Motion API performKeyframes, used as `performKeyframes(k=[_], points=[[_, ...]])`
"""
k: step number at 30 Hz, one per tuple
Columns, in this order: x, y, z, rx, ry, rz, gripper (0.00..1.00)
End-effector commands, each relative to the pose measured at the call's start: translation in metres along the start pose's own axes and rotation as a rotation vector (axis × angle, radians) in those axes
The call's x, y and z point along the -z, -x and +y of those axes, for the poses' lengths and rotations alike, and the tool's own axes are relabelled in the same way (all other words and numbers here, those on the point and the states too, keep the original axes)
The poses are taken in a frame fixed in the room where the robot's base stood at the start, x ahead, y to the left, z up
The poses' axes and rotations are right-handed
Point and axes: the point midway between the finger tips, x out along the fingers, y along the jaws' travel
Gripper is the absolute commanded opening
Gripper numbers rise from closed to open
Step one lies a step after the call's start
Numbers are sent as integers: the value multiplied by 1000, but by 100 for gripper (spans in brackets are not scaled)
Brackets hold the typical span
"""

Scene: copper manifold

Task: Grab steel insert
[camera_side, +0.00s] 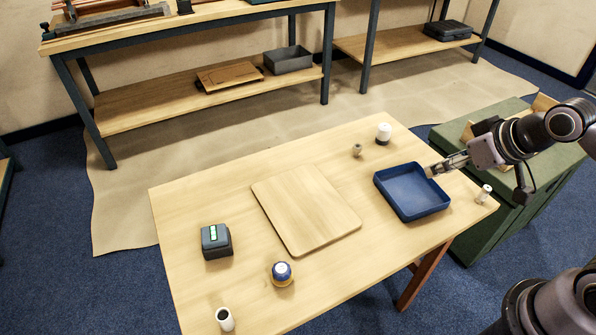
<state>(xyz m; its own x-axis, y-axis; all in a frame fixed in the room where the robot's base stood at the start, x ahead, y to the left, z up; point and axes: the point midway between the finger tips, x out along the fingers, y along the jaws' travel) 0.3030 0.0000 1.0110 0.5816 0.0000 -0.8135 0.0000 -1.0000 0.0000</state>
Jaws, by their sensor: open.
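I cannot tell for certain which piece is the steel insert. A pale metallic cylinder (484,194) stands at the table's right end, right of the tray. My gripper (433,171) reaches in from the right, with its fingertips at the tray's right back corner, between these two pieces. It is open, and I see nothing held in it. The inside of the tray looks empty.
A flat wooden board (305,208) lies mid-table. Around it stand a white-topped piece (384,133), a dark box with a green strip (216,241), a blue-and-white capped piece (282,273) and a white hollow cylinder (225,319). A green cabinet (515,210) stands at the right.

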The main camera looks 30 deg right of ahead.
Motion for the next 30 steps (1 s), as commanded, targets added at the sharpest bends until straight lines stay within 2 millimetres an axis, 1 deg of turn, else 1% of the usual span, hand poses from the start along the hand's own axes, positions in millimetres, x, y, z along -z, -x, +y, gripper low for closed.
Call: performKeyframes(k=[5, 8, 11, 16, 23, 26, 30], points=[[4, 0, 0, -2, 20, -6, 53], [16, 0, 1, -8, 81, -23, 53], [35, -2, 3, -20, 192, -55, 53], [72, -13, 6, -33, 414, -125, 53], [117, -41, 10, -36, 711, -227, 53], [135, -58, 12, -31, 838, -273, 53], [157, -86, 13, -16, 1012, -339, 53]])
